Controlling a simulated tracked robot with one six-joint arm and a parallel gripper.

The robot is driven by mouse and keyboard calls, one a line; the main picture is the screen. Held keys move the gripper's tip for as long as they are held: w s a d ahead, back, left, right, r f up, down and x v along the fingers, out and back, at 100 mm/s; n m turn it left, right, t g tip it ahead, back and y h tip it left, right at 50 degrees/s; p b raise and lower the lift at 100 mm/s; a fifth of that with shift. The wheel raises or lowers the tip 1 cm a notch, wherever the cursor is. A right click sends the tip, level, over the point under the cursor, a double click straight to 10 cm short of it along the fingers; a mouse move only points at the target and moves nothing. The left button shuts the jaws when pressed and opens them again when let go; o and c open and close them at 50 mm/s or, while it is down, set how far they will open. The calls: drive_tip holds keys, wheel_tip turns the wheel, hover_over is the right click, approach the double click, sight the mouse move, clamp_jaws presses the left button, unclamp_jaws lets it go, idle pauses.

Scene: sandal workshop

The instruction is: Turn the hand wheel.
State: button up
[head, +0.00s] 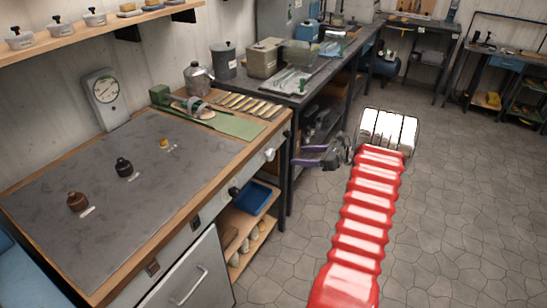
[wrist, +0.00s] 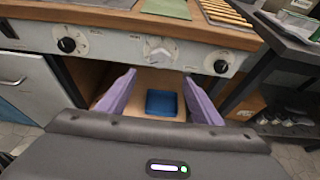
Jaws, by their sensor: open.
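A pale, lobed hand wheel (wrist: 158,50) sits on the bench's front panel, in the upper middle of the wrist view. In the head view a pale knob (head: 270,155) near the far end of the panel looks like the same part. My gripper (wrist: 160,75) has two purple fingers spread wide with nothing between them. The wheel appears just above and beyond the fingertips, roughly centred between them, apart from both. In the head view my gripper (head: 299,156) points left toward the panel from the aisle side.
Black knobs flank the wheel, left (wrist: 67,45) and right (wrist: 221,66). Below the panel, a shelf holds a blue tray (wrist: 162,103). Open tiled floor (head: 460,210) lies to the right.

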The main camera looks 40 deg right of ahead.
sight(272, 156)
drive_tip(key=x, duration=1.3)
drive_tip(key=shift+w+a+f, duration=0.1)
drive_tip(key=shift+w+f, duration=0.05)
drive_tip(key=shift+w, duration=0.2)
drive_tip(key=shift+c, duration=0.6)
drive_tip(key=c, duration=0.9)
drive_tip(key=shift+a, duration=0.3)
drive_tip(key=shift+d, duration=0.1)
